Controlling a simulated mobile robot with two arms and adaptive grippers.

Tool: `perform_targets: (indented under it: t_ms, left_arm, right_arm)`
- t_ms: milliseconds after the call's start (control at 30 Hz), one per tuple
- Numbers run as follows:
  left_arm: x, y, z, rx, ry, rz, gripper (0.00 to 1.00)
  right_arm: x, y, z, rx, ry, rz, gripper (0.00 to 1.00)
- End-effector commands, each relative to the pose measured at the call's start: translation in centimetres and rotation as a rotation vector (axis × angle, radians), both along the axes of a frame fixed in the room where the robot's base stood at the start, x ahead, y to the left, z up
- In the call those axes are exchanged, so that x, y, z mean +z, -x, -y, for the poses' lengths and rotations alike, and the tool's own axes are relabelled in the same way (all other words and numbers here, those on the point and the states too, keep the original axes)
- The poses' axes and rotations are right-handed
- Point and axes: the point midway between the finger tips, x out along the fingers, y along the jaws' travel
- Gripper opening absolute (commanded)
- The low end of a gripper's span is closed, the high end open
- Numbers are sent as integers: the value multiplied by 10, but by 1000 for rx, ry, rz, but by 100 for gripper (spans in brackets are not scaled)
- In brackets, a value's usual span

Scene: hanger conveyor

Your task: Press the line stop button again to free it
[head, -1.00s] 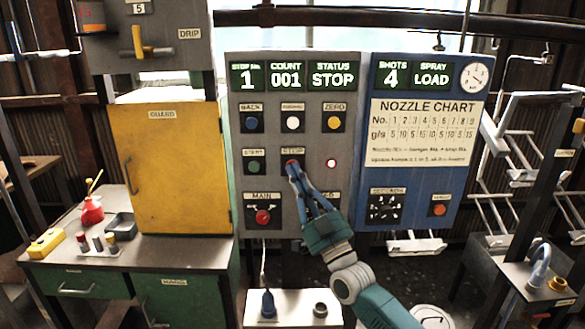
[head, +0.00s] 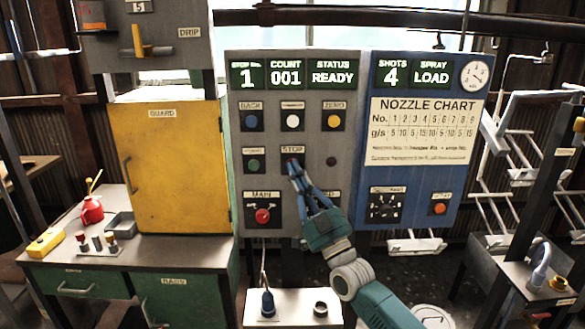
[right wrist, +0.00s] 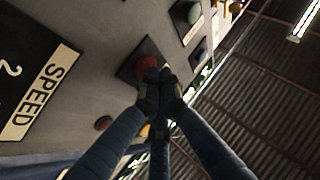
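The red stop button (right wrist: 146,67) sits on a dark square plate in the right wrist view. In the head view it is under the STOP label (head: 292,149), mostly hidden by my fingertips. My right gripper (head: 296,170) is shut, its blue fingertips together, and holds nothing. The fingertips (right wrist: 158,77) are right at the button and partly cover it; whether they still touch it I cannot tell. The status display (head: 332,77) reads READY. The small round lamp (head: 331,161) right of the button is dark. My left gripper is not in view.
Neighbouring controls are close: a green button (head: 253,165), a white button (head: 293,121), a yellow button (head: 334,121) and the red MAIN knob (head: 263,216). A blue panel (head: 420,222) adjoins on the right. A white box (head: 290,315) stands below.

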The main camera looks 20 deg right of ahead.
Motion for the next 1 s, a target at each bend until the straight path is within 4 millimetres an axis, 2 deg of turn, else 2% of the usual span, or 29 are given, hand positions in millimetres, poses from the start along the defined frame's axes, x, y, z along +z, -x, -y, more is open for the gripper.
perform_targets:
  t_ms: [367,867,1000]
  left_arm:
    - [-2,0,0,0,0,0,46]
    - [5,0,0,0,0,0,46]
    - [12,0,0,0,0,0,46]
  right_arm:
    - [0,-3,1,-1,0,-1,0]
    - [0,5,-1,-1,-1,0,0]
    - [2,12,-3,0,-1,-1,0]
